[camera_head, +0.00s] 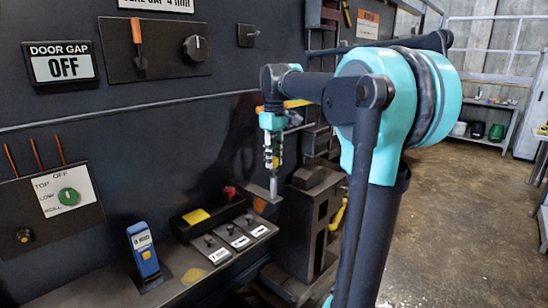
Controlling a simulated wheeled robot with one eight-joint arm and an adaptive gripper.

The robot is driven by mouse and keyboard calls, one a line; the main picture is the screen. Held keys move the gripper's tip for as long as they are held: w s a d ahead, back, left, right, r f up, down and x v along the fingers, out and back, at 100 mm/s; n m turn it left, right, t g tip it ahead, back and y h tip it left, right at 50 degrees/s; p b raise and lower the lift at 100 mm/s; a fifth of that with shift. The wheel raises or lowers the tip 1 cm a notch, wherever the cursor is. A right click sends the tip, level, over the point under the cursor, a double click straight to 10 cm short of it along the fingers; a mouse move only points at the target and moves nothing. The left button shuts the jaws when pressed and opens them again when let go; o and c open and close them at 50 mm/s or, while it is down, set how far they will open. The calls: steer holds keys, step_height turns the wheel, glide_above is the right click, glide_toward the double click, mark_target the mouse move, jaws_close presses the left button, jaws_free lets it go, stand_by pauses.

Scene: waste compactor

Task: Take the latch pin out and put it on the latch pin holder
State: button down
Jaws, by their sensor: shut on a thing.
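My gripper (272,165) hangs pointing down in front of the machine's dark front, right of the controls ledge. It is shut on a narrow grey upright piece (273,185), which looks like the latch pin. The piece's lower end is beside a small brownish plate (262,193) on the machine; I cannot tell whether they touch. The fingertips are small and partly blurred. I cannot make out for sure which part is the latch pin holder.
The ledge carries a blue device (146,255), a black box with a yellow patch (196,216), a red knob (229,192) and labelled switches (240,240). Dark machine blocks (312,205) stand close right of the gripper. The floor (450,220) at right is open.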

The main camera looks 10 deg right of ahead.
steer(key=shift+f, duration=1.2)
stand_by(0.4)
steer(key=c, duration=1.1)
jaws_free()
steer(key=shift+c, duration=0.2)
steer(key=shift+c, duration=0.4)
steer(key=shift+r, duration=3.5)
steer(key=s+d+f+m+t, duration=0.1)
steer(key=s+f+m, duration=0.1)
steer(key=s+f, duration=0.5)
steer(key=s+d+f+m+t, duration=0.1)
steer(key=s+f, duration=0.6)
steer(key=f, duration=0.8)
steer(key=s+d+f+m+t, duration=0.2)
steer(key=s+f+m, duration=0.2)
steer(key=s+f, duration=0.4)
step_height(320, 180, down, 4)
steer(key=shift+r, duration=0.15)
